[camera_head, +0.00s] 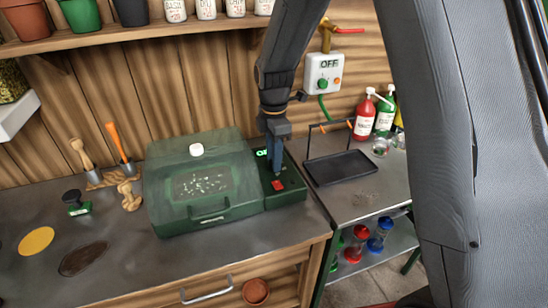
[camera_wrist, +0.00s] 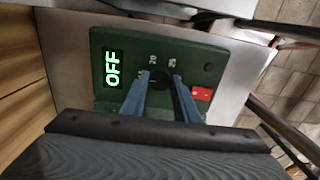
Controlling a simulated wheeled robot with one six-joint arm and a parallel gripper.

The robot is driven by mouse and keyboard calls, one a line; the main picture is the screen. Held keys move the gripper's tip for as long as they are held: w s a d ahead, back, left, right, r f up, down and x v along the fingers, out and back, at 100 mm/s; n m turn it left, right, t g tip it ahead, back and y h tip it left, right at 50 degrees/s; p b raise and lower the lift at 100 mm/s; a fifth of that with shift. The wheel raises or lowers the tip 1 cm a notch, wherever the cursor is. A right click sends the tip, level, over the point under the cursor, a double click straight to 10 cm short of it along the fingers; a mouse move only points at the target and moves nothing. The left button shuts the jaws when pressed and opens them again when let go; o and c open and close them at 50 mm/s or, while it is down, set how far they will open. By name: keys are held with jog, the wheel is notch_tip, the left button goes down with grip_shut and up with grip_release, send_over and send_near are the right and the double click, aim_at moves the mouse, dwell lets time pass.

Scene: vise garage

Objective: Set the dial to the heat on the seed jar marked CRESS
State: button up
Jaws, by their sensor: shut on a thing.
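The black dial (camera_wrist: 159,78) sits on the green control panel (camera_wrist: 205,58), with the marks 20 and 25 printed beside it. The panel's display (camera_wrist: 112,68) reads OFF. My gripper (camera_wrist: 163,86) is shut on the dial, one blue finger on each side. In the head view my gripper (camera_head: 277,170) points down onto the panel (camera_head: 290,191) and hides the dial. A red switch (camera_wrist: 202,93) is on the panel, also visible in the head view (camera_head: 278,185). White seed jars (camera_head: 206,9) stand on the shelf; their labels are too small to read surely, and I cannot tell which is CRESS.
A green propagator box with a clear lid (camera_head: 200,170) adjoins the panel on the left. A black tray with a handle (camera_head: 340,167) and bottles (camera_head: 364,120) stand to the right. A wall box (camera_head: 323,74) also reads OFF.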

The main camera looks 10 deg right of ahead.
jog(key=o, duration=1.1)
jog(key=shift+c, duration=0.2)
jog(key=shift+r+b, duration=0.95)
jog(key=shift+r, duration=3)
jog(key=s+d+f+m, duration=0.2)
jog(key=s+d+m, duration=0.4)
jog(key=s+m, duration=0.4)
jog(key=s+d+f+m+t, duration=0.1)
jog(key=s+d+f+m, duration=0.2)
jog(key=s+d+m, duration=0.3)
jog(key=s+m, duration=0.4)
jog(key=shift+s+f+m, duration=0.2)
jog(key=shift+f+m, duration=0.1)
jog(key=shift+m, duration=0.1)
